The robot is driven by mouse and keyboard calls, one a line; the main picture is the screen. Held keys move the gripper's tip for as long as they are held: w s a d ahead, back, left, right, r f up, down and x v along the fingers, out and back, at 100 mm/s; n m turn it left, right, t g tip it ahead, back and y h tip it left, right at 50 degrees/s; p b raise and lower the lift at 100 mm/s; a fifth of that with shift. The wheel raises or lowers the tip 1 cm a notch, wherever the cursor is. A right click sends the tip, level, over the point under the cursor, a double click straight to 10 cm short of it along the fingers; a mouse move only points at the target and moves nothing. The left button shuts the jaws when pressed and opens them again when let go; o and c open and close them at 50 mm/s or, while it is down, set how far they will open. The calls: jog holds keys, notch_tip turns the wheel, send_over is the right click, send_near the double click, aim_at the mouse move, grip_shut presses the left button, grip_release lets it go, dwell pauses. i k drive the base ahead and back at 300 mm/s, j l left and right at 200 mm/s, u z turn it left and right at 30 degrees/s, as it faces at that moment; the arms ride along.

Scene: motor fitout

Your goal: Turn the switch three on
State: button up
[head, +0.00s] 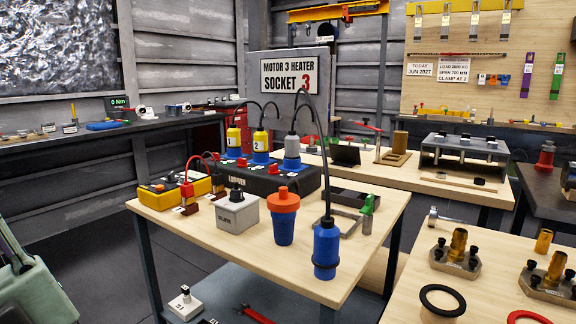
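A black socket box (262,182) stands on the near wooden table. Three plugs stand in its top: a yellow one marked 1 (234,138), a yellow one marked 2 (260,142) and a grey and blue one (292,148) at the right. Small red switches show along the top. One red switch (273,168) sits just left of and in front of the grey and blue plug, and another red switch (242,162) is further left. I cannot read the switch numbers or tell their on or off positions. My gripper is not in view.
A grey box (238,212), a blue cup-shaped part with an orange top (284,215) and a blue connector (326,250) on a black cable stand in front of the socket box. A sign (290,74) reads "Motor 3 heater socket 3". Bare tabletop lies at front left.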

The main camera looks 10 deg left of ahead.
aim_at(274, 168)
jog(key=i+j, duration=0.15)
jog(key=j, duration=0.2)
jog(key=i+j, duration=0.1)
jog(key=j, duration=0.3)
jog(key=i+j, duration=0.15)
jog(key=j, duration=0.2)
jog(key=i+j, duration=0.1)
jog(key=j, duration=0.3)
jog(key=i+j+z, duration=0.1)
jog(key=j, duration=0.25)
jog(key=i+j, duration=0.15)
jog(key=j, duration=0.2)
